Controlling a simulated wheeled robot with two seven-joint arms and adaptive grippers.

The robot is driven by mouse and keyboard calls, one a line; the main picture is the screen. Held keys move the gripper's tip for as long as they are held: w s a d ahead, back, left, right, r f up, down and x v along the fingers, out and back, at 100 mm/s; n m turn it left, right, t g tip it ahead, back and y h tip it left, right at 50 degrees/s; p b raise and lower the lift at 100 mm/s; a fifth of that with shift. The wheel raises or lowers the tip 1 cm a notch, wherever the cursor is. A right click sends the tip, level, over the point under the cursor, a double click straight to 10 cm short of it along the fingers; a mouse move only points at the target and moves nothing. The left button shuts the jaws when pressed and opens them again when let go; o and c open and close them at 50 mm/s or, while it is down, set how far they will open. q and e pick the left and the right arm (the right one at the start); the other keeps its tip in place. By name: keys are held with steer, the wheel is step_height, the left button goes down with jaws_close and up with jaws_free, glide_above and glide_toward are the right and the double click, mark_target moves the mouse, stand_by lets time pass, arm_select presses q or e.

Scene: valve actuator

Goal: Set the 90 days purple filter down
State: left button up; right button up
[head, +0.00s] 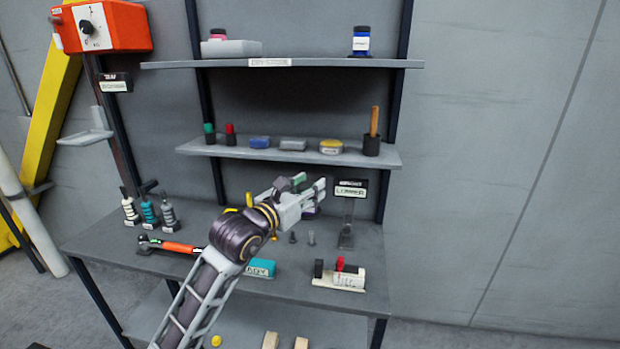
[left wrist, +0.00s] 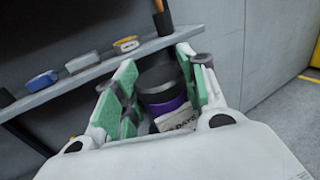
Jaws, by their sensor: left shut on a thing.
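The purple filter (left wrist: 172,107) is a dark-capped jar with a purple band and a pale label reading "DAYS" in the left wrist view. My left gripper (head: 311,188) is shut on it, with green-padded fingers on both sides. The gripper also shows in the left wrist view (left wrist: 160,80). In the head view the jar is mostly hidden by the fingers. The gripper is above the back right of the grey workbench (head: 130,240), below the middle shelf (head: 215,149). I cannot tell the jar's height above the bench. My right gripper is not in view.
The middle shelf holds blue, grey and yellow-banded items and a cup with a wooden handle (head: 373,140). The top shelf (head: 335,63) holds a blue jar (head: 361,41). On the bench are a hammer (head: 170,246), bottles, bolts, a teal block (head: 261,268) and a white labelled block (head: 338,280).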

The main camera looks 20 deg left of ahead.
arm_select(q)
steer(key=s+d+f+y, duration=0.1)
steer(key=s+f, duration=0.1)
steer(key=f, duration=0.9)
steer(key=s+d+f+n+y, duration=0.1)
steer(key=s+d+f, duration=0.1)
steer(key=f, duration=1)
steer(key=s+d+f+n+y, duration=0.1)
steer(key=s+f, duration=0.3)
steer(key=f, duration=0.7)
steer(key=shift+d+f, duration=0.2)
steer(key=shift+f, duration=0.1)
